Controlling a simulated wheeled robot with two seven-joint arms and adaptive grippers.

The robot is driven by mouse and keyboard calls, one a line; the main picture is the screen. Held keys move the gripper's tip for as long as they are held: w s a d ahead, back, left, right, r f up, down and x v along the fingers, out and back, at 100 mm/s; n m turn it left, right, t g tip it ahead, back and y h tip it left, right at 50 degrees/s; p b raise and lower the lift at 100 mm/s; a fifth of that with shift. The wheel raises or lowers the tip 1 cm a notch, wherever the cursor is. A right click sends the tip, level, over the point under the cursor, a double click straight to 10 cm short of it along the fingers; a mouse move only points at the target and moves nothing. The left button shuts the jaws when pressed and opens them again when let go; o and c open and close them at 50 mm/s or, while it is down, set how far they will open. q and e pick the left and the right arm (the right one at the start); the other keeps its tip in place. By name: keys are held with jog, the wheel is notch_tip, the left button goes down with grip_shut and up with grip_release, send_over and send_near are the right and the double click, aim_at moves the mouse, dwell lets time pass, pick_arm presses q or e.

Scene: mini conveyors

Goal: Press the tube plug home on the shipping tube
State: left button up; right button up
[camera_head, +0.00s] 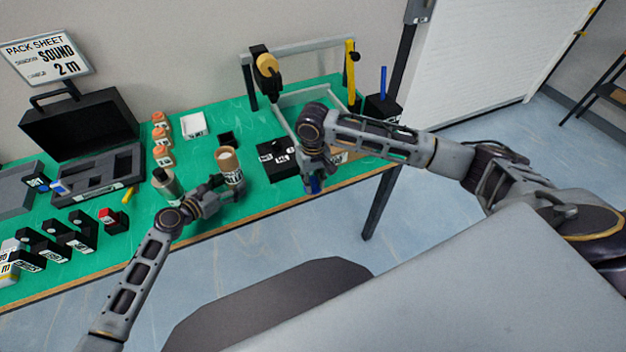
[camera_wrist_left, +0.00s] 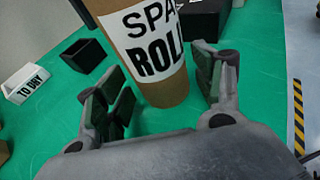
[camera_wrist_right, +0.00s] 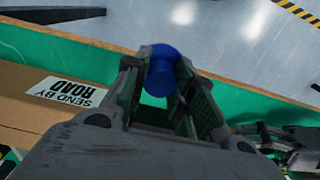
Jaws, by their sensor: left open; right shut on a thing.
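The shipping tube (camera_head: 230,168) is a brown cardboard cylinder with a white label, standing upright on the green table. In the left wrist view the tube (camera_wrist_left: 160,92) stands between the fingers of my left gripper (camera_wrist_left: 166,92), with a gap visible on the right side. My left gripper (camera_head: 222,186) is open around the tube's lower part. The blue tube plug (camera_wrist_right: 163,75) is between the fingertips of my right gripper (camera_wrist_right: 165,82), which is shut on it. In the head view the plug (camera_head: 314,187) hangs below my right gripper near the table's front edge, right of the tube.
A cardboard box labelled SEND BY ROAD (camera_wrist_right: 35,110) lies beside my right gripper.

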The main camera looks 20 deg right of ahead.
pick_arm(q)
jog(key=shift+w+d+f, duration=0.2)
jog(key=shift+w+d, duration=0.2)
jog(key=shift+d, duration=0.1)
pick_arm(e)
jog(key=shift+f, duration=0.1)
pick_arm(q)
jog(key=c, duration=0.6)
jog(key=shift+c, duration=0.2)
jog(key=shift+s+f, duration=0.1)
jog(key=shift+f, duration=0.15)
dwell(0.6)
